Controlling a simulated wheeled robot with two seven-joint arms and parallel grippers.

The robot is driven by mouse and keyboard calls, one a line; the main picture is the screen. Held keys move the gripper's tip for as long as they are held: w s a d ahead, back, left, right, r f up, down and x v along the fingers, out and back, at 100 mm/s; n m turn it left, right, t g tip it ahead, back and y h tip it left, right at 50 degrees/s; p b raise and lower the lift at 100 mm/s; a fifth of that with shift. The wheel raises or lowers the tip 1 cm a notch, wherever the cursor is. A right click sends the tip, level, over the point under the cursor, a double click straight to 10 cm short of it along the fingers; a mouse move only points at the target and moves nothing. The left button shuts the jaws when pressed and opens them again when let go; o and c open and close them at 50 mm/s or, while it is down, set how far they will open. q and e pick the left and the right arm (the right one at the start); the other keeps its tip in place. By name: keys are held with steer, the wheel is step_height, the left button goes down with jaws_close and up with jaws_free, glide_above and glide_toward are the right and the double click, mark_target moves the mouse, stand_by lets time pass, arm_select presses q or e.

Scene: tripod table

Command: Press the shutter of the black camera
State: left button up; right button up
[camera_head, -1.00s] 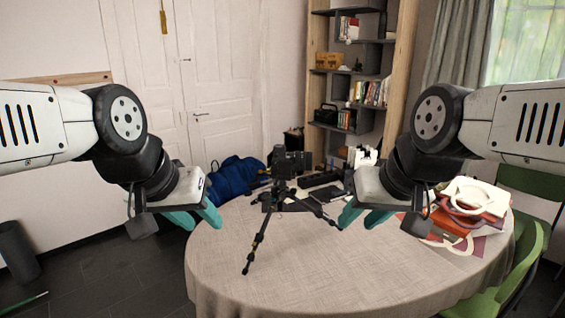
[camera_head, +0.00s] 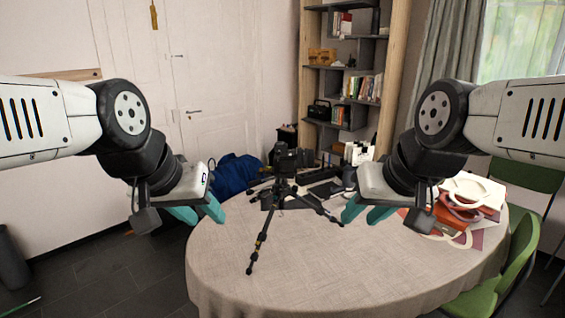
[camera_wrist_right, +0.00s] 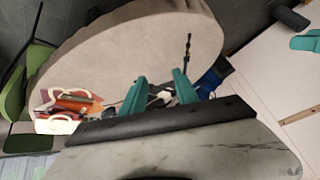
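The black camera (camera_head: 287,158) sits on top of a small black tripod (camera_head: 283,192) that stands on the round table (camera_head: 330,262) with its legs spread. My left gripper (camera_head: 205,212) hangs left of the tripod, over the table's left edge, with its teal fingers apart and nothing between them. My right gripper (camera_head: 362,214) is right of the tripod, above the table, apart from the camera. In the right wrist view its two teal fingers (camera_wrist_right: 159,92) are spread and empty. The shutter button is too small to make out.
Bags and papers (camera_head: 465,208) are piled at the table's right. Dark items (camera_head: 325,190) lie behind the tripod. A blue bag (camera_head: 237,174) is beyond the table's back left. Green chairs (camera_head: 500,285) stand at the right. The table's front is clear.

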steer(key=shift+c, duration=0.3)
jaws_close()
stand_by(1.4)
